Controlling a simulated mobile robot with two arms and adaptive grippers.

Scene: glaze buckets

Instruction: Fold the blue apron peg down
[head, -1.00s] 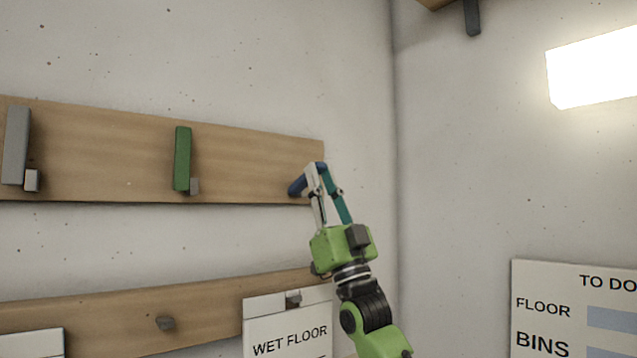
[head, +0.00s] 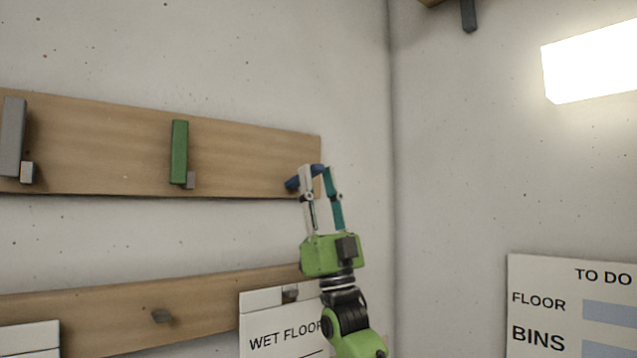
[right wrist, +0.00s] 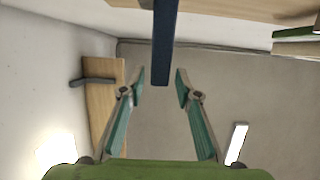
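The blue apron peg (head: 293,184) is at the right end of the upper wooden board and sticks out from it. Its outer part is partly behind my right gripper's fingertips. My right gripper (head: 317,170) is open just below and in front of the peg. In the right wrist view, the blue peg (right wrist: 163,45) reaches down from the top edge, its end between the open fingertips (right wrist: 160,75) with a gap on both sides. My left gripper is not in view.
A green peg (head: 179,152) and a grey peg (head: 12,137) stand upright against the upper board (head: 100,140). A lower board (head: 110,317) carries a small peg and a "WET FLOOR" sign (head: 282,325). A side wall with a lit lamp (head: 595,70) is to the right.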

